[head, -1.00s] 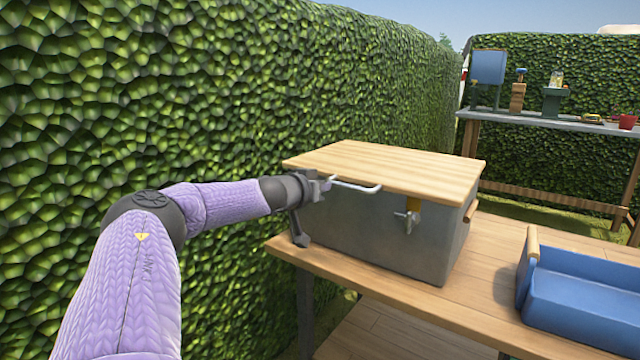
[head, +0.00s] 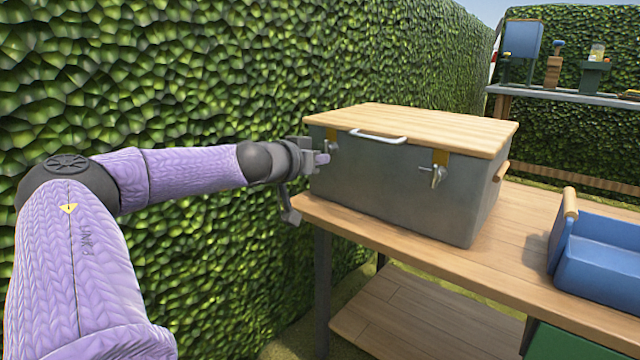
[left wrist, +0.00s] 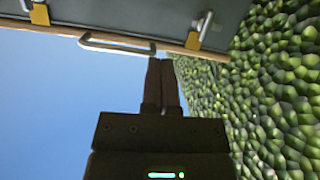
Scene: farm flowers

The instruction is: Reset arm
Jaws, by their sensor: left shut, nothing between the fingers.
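My left arm comes in from the left in the head view. Its gripper (head: 322,159) is shut and empty, beside the left end of a grey box with a wooden lid. In the left wrist view the two fingers (left wrist: 161,82) are together, with nothing between them, and their tips appear close to the lid's edge. The grey box (head: 400,185) stands on a wooden table, with its wooden lid (head: 430,125) down. A white handle (head: 378,136) is on the lid's front edge, apart from the gripper in the head view. My right gripper is not in view.
The wooden table (head: 400,254) has a lower shelf (head: 400,315). A blue tray (head: 605,255) stands on the table at the right. A leafy hedge (head: 150,70) is close behind my left arm. A far workbench (head: 560,94) holds several items.

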